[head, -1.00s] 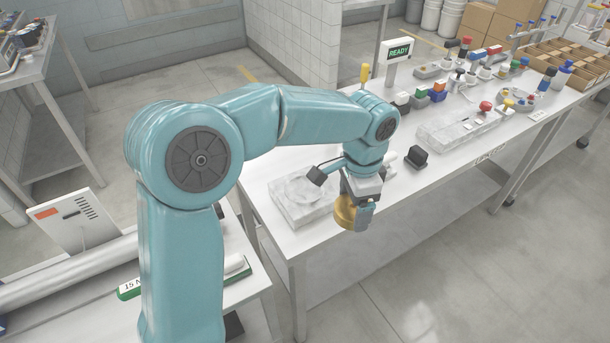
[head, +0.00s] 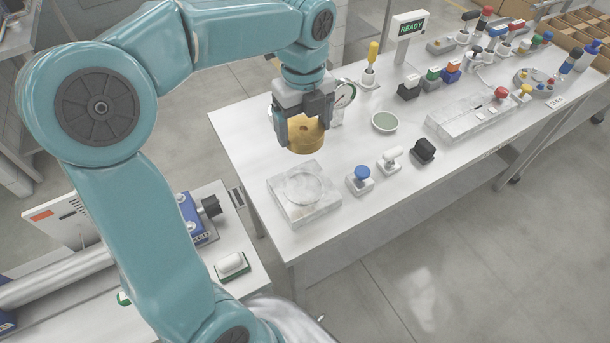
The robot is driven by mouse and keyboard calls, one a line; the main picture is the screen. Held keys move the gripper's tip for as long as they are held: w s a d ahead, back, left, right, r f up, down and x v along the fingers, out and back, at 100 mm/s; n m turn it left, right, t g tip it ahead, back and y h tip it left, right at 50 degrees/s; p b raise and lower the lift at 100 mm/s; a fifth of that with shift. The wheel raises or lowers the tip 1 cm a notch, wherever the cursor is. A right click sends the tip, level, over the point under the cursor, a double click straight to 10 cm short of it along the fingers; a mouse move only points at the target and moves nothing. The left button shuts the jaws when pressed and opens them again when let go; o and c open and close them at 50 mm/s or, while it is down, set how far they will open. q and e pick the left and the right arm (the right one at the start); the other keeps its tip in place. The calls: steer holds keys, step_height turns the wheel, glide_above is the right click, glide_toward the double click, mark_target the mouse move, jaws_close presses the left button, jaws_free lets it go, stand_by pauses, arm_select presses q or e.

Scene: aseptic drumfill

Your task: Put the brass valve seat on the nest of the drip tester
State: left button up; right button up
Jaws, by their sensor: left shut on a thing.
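The brass valve seat (head: 306,138) is a gold-coloured ring-like piece. My left gripper (head: 305,122) is shut on it and holds it in the air over the white table, its fingers on either side. A pale, clear square block (head: 325,206) with a round recess on top sits just below and in front of the held piece. It looks like the nest of the drip tester, and nothing lies in its recess. The held piece is apart from this block. My right gripper is not in view.
A round dial gauge (head: 345,95) stands behind the gripper. A blue knob (head: 362,175), a white knob (head: 391,157) and a black block (head: 424,151) stand right of the block. A shallow dish (head: 384,122) and a READY display (head: 410,27) are farther back.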

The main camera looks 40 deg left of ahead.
arm_select(q)
glide_above(304, 188)
step_height(304, 188, down, 12)
steer(key=shift+s+f, duration=0.1)
step_height(304, 188, down, 5)
steer(key=shift+r, duration=0.1)
steer(key=o, duration=1.5)
steer(key=shift+o, duration=0.2)
